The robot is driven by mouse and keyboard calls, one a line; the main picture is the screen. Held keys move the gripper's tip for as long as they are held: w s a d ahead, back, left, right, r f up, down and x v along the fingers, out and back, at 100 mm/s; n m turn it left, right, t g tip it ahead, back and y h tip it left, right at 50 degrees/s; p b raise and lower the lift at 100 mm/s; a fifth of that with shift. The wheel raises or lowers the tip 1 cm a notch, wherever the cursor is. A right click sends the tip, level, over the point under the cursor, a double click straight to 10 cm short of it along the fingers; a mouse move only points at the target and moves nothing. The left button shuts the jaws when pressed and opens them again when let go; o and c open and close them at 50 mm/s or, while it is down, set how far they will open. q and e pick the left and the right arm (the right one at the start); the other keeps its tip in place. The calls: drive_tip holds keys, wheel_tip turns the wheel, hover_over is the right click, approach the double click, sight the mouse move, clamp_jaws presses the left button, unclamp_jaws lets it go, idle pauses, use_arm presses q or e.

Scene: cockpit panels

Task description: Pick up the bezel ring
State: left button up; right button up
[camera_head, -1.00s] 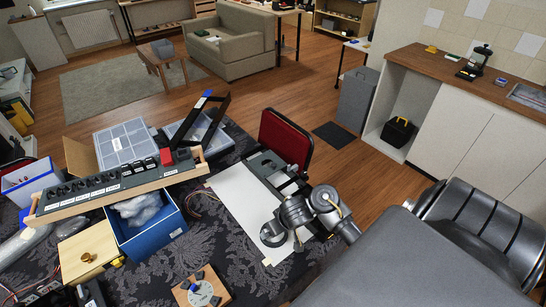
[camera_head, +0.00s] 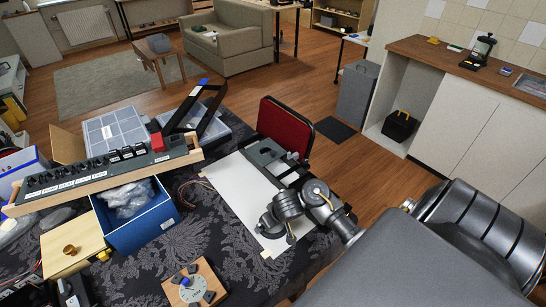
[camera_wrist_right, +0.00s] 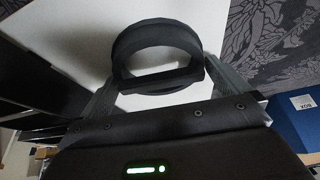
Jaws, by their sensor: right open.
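The bezel ring (camera_wrist_right: 126,47) is a black ring with a flat bar across its near side in the right wrist view. It stands out against a white sheet (camera_head: 232,188). My right gripper (camera_wrist_right: 158,72) is open, with one grey finger on each side of the ring. I cannot tell whether the fingers touch it. In the head view my right gripper (camera_head: 272,226) is low over the near part of the white sheet, and the ring is hard to make out there. My left gripper is not in view.
A dark device (camera_head: 266,152) lies at the sheet's far end by a red chair back (camera_head: 284,130). Left of the sheet are a blue box (camera_head: 146,226), a long switch panel (camera_head: 60,184) and a wooden block with a dial (camera_head: 193,288).

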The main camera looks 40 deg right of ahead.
drive_tip(key=shift+r, duration=0.15)
drive_tip(key=shift+c, duration=0.3)
drive_tip(key=c, duration=0.6)
drive_tip(key=shift+c, duration=0.2)
drive_tip(key=shift+r+p, duration=0.6)
drive_tip(key=shift+p, duration=0.05)
wheel_tip(320, 180, up, 2)
drive_tip(key=shift+r+p, duration=0.25)
drive_tip(key=shift+p, duration=0.95)
drive_tip(key=s+a+r+p, duration=0.3)
drive_tip(key=s+r+p, duration=0.6)
drive_tip(key=s, duration=0.4)
drive_tip(key=shift+s+a, duration=0.25)
drive_tip(key=shift+s, duration=0.1)
